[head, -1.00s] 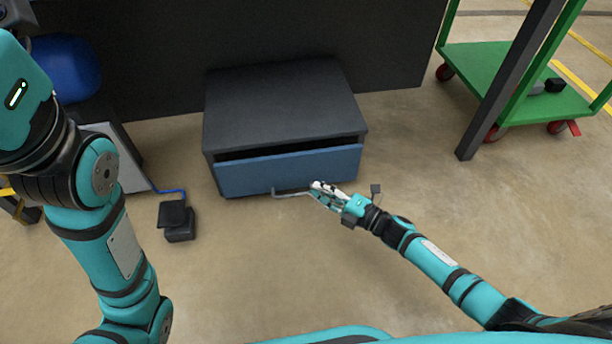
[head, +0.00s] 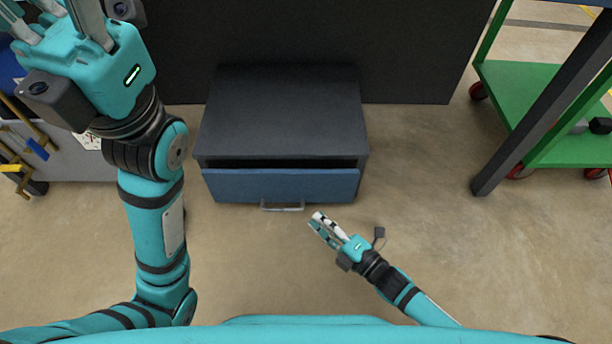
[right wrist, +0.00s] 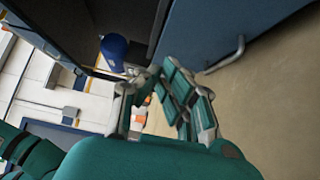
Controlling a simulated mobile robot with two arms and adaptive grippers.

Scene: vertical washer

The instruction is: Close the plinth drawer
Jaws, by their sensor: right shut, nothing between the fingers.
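The plinth drawer (head: 282,186) has a blue front at the foot of a dark cabinet (head: 282,115). It stands partly open, with a dark gap along its top edge. Its grey bar handle (head: 282,208) is low on the front; the handle also shows in the right wrist view (right wrist: 225,56). My right gripper (head: 318,222) is shut and empty, just right of and in front of the handle, apart from it. My left gripper (head: 58,14) is raised at the top left, far from the drawer, with its fingertips cut off by the picture edge.
A green cart (head: 545,105) and a dark post (head: 540,105) stand at the right. A grey unit (head: 60,155) with yellow and blue parts is at the left. The floor (head: 255,265) in front of the drawer is clear apart from my right arm.

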